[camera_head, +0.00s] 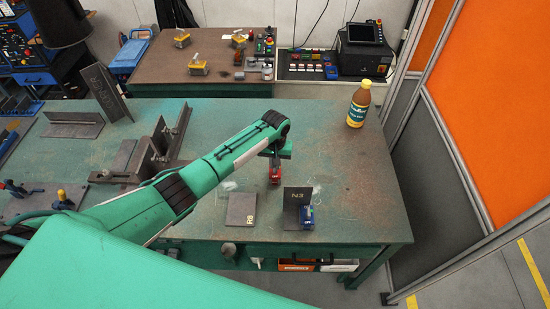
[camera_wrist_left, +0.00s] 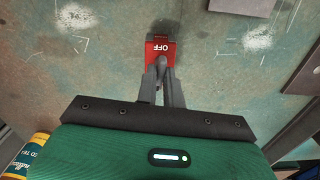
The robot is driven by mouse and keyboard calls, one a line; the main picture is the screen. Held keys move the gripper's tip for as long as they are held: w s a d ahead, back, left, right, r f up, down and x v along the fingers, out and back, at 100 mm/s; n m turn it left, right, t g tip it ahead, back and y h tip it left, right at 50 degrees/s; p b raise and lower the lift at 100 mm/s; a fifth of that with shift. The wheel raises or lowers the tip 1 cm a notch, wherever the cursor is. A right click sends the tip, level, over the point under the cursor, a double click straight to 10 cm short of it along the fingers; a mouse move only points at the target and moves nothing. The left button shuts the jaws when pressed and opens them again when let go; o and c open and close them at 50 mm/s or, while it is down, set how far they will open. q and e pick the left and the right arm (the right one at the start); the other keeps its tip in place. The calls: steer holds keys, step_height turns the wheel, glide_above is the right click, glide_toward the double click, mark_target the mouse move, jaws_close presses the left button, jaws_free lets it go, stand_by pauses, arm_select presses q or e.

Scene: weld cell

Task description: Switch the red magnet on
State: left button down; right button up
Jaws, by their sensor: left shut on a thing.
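The red magnet (camera_head: 275,176) stands on the green worktable (camera_head: 340,150), right of the table's middle, under my left gripper (camera_head: 275,160). In the left wrist view the red magnet (camera_wrist_left: 161,47) shows the word OFF on its face. My left gripper (camera_wrist_left: 162,78) is shut on the magnet's grey knob (camera_wrist_left: 163,61), with its fingers close together over it. The gripper points down, and the arm hides part of the magnet in the head view.
A bottle (camera_head: 359,103) stands at the back right. Dark steel fixtures (camera_head: 150,155) occupy the left.

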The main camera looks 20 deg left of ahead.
arm_select(q)
steer(key=shift+r+n+p, duration=0.1)
steer(key=shift+n+p, duration=0.3)
steer(key=shift+n, duration=0.2)
steer(key=shift+w, duration=0.1)
steer(key=c, duration=1.5)
jaws_free()
steer(key=shift+r+b, duration=1.55)
steer(key=shift+r, duration=5.3)
